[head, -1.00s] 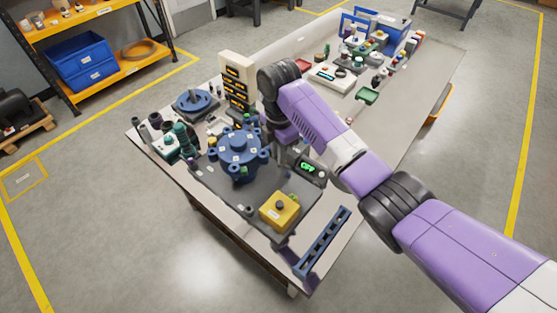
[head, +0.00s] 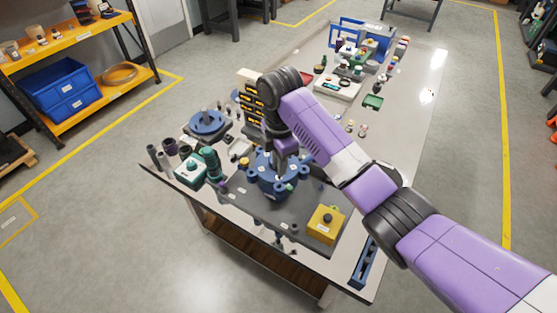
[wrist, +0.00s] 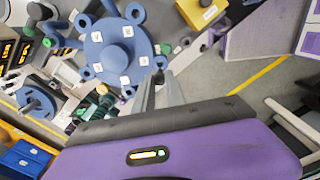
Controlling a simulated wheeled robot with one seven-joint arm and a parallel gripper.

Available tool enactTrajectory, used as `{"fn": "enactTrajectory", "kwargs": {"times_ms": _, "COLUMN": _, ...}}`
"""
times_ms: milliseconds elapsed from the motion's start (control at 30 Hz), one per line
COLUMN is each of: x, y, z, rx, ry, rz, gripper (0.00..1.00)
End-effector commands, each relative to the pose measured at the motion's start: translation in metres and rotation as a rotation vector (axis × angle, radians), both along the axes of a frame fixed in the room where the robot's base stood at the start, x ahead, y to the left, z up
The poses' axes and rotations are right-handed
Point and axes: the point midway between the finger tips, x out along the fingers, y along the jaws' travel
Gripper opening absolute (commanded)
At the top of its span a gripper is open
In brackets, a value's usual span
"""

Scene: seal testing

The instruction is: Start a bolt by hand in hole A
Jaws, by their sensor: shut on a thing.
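The blue round flange part (head: 268,185) stands on a dark plate on the bench, with lugs around its rim. In the wrist view the blue flange (wrist: 118,50) shows white tags on its top; their letters are too small to read. Small green pieces (wrist: 165,48) show at some lugs. My gripper (head: 282,165) is over the flange in the head view and hides part of it. In the wrist view my gripper (wrist: 162,80) has its fingers close together, pointing at a rim lug. It is shut on a bolt that is mostly hidden; whether it touches the lug I cannot tell.
Green and dark cylinders (head: 211,163) stand left, with a blue round part (head: 207,122) behind. A rack with yellow-marked slots (head: 252,100) rises behind the flange. A blue slotted rail (head: 362,265) lies front right.

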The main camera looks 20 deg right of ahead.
Motion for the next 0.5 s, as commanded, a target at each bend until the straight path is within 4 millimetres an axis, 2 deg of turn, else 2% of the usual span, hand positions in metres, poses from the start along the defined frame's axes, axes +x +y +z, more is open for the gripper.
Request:
{"fn": "enactTrajectory", "kwargs": {"times_ms": 233, "x": 0.0, "y": 0.0, "z": -0.033, "rx": -0.001, "ry": 0.0, "rz": 0.021, "gripper": 0.0}}
{"fn": "enactTrajectory", "kwargs": {"times_ms": 433, "x": 0.001, "y": -0.001, "z": -0.034, "rx": -0.004, "ry": -0.003, "rz": 0.331, "gripper": 0.0}}
{"fn": "enactTrajectory", "kwargs": {"times_ms": 500, "x": 0.0, "y": 0.0, "z": -0.028, "rx": -0.001, "ry": -0.001, "rz": 0.428, "gripper": 0.0}}
